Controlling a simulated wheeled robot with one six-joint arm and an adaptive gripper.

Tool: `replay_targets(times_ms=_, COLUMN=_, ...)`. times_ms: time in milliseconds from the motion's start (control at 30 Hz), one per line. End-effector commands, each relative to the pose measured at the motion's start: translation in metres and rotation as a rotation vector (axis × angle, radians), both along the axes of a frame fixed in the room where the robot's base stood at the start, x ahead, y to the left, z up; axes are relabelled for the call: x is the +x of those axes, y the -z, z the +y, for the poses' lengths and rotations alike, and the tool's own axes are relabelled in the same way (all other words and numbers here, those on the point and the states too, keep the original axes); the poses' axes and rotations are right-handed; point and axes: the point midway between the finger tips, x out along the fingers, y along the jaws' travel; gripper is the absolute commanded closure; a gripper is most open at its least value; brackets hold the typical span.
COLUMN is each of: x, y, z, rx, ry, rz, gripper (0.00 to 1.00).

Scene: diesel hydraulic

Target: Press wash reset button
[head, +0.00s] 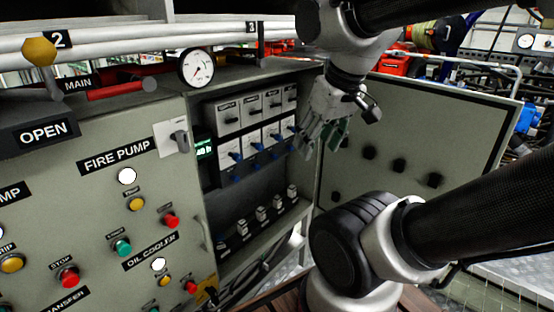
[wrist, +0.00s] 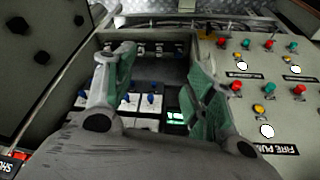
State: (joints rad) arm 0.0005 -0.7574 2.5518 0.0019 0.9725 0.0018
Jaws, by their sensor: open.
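No label reading wash reset is legible in either view, so I cannot tell which button it is. The grey control panel (head: 90,190) at left carries white, yellow, green and red buttons, among them a yellow button (head: 137,204) and a red button (head: 172,220) under the FIRE PUMP label. My gripper (head: 322,142) is open and empty, in front of the open cabinet beside the panel. In the wrist view my gripper (wrist: 162,68) has its two green-padded fingers apart over the cabinet, with the panel buttons to the right.
The open cabinet (head: 225,185) holds grey breaker modules (head: 250,108) with blue levers and a lit green display (head: 204,149). Its open door (head: 420,130) stands at right. A pressure gauge (head: 196,68) and white pipes (head: 130,38) run above the panel.

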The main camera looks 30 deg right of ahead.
Motion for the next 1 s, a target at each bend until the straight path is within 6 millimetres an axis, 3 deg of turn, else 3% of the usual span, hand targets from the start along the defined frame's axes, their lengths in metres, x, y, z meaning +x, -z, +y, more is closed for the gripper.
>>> replay_targets(times_ms=33, x=0.0, y=0.0, z=0.0, rx=0.0, ry=0.0, rz=0.0, gripper=0.6)
replay_targets(times_ms=267, x=0.0, y=0.0, z=0.0, rx=0.0, ry=0.0, rz=0.0, gripper=1.0)
replay_targets(times_ms=1000, x=0.0, y=0.0, z=0.0, rx=0.0, ry=0.0, rz=0.0, gripper=1.0)
